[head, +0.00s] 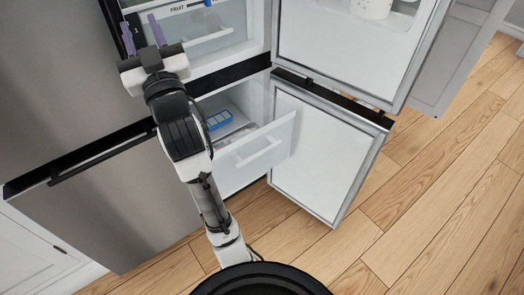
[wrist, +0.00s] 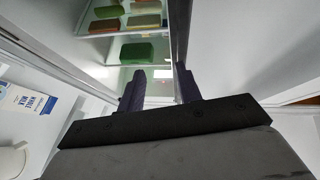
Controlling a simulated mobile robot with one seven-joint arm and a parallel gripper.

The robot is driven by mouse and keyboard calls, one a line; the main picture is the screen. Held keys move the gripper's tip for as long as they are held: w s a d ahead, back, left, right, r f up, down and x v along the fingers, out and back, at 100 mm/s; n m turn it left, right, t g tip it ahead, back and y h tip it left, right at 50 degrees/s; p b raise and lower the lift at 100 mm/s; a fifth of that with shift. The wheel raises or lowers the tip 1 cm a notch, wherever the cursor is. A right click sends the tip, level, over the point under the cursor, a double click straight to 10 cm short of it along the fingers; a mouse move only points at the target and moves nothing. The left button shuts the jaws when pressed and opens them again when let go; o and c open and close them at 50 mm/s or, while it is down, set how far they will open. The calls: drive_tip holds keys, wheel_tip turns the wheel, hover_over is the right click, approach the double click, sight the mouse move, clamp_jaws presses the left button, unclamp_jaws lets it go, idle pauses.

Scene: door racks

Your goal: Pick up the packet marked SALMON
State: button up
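No packet with a readable SALMON mark shows in either view. In the head view a blue-and-white item (head: 219,120) lies in the pulled-out lower drawer (head: 262,146); I cannot read any marking on it. My gripper (head: 142,34) is raised at the upper left, in front of the fridge's upper compartment, well above that drawer. Its two purple fingers stand apart with nothing between them. The wrist view also shows the open fingers (wrist: 160,82). Beyond them, a green block-shaped item (wrist: 137,52) and several green, red and brown items sit on shelves, too small to read.
The upper fridge door (head: 345,45) and lower door (head: 318,155) stand open to the right. A drawer marked FRUIT (head: 190,8) is at the top. A carton (wrist: 28,100) and white jug (wrist: 12,160) show at left in the wrist view. Wooden floor (head: 430,190) is clear.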

drive_tip(key=w+d+f+m+g+h+p, duration=0.25)
drive_tip(key=w+d+f+h, duration=0.25)
drive_tip(key=w+d, duration=0.25)
drive_tip(key=m+g+h+p, duration=0.2)
drive_tip(key=m+g, duration=0.4)
hover_over(260, 152)
drive_tip(key=w+d, duration=0.2)
drive_tip(key=w, duration=0.1)
wheel_tip(260, 152, down, 21)
drive_tip(key=s+d+f+m+t+y, duration=0.1)
drive_tip(key=s+d+f+m+y, duration=0.25)
drive_tip(key=s+f, duration=0.4)
drive_tip(key=s+d+f+m+t+y, duration=0.1)
drive_tip(key=s+d+f+m+y, duration=0.15)
drive_tip(key=s+f+m, duration=0.4)
drive_tip(key=shift+n, duration=0.65)
drive_tip(key=p+x, duration=0.1)
drive_tip(key=x, duration=0.3)
drive_tip(key=f+p+x, duration=0.1)
drive_tip(key=x, duration=0.4)
drive_tip(key=f+x, duration=0.1)
drive_tip(key=x, duration=0.3)
drive_tip(key=shift+w+a+f+p, duration=0.15)
drive_tip(key=shift+a+f+p, duration=0.1)
drive_tip(key=shift+a+p, duration=0.15)
drive_tip(key=shift+c, duration=0.4)
clamp_jaws()
